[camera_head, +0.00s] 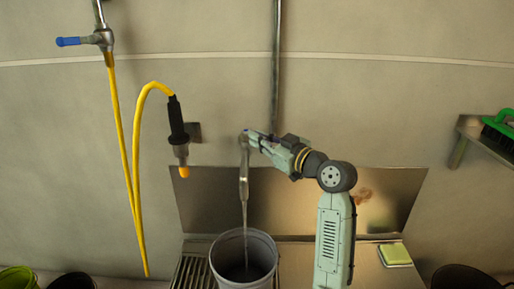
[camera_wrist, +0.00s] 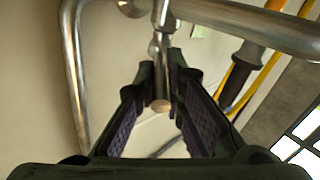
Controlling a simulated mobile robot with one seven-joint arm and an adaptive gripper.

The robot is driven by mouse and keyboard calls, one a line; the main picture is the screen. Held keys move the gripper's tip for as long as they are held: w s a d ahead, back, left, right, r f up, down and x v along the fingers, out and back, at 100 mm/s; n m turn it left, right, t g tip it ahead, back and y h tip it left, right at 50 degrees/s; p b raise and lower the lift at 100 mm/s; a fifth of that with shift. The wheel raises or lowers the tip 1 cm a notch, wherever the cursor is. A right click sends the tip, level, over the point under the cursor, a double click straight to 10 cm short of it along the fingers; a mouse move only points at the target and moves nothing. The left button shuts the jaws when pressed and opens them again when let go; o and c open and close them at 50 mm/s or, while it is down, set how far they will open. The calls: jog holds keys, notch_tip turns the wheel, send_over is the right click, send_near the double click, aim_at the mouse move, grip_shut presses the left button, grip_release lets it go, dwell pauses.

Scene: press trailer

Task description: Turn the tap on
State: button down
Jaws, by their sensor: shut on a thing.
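The metal tap (camera_head: 243,172) hangs over a grey bucket (camera_head: 222,268) in the head view, its spout pointing down. A thin pale stream, looking like water, runs from the spout into the bucket. My gripper (camera_head: 252,137) is at the top of the tap, reaching in from the right. In the wrist view, my gripper (camera_wrist: 160,82) has its fingers on both sides of a short metal handle (camera_wrist: 160,104), whose round end faces the camera. It is shut on this handle. The fingers hide part of the handle, and chrome pipes show behind it.
A yellow hose (camera_head: 137,150) with a black spray nozzle (camera_head: 178,125) hangs left of the tap. A blue-handled valve (camera_head: 70,41) is at upper left. A vertical pipe (camera_head: 276,70) runs up the wall. A shelf (camera_head: 470,130) with a green brush (camera_head: 498,125) is at right.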

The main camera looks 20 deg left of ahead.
jog(key=shift+w+d+n+g+y+b, duration=0.1)
jog(key=shift+w+n+g+y+b, duration=0.25)
jog(key=shift+g, duration=0.25)
jog(key=shift+s, duration=0.1)
jog(key=c, duration=1.7)
grip_release()
jog(key=shift+o, duration=0.2)
jog(key=shift+s+d, duration=0.1)
jog(key=v, duration=1.1)
jog(key=shift+s+d, duration=0.2)
jog(key=shift+d, duration=0.15)
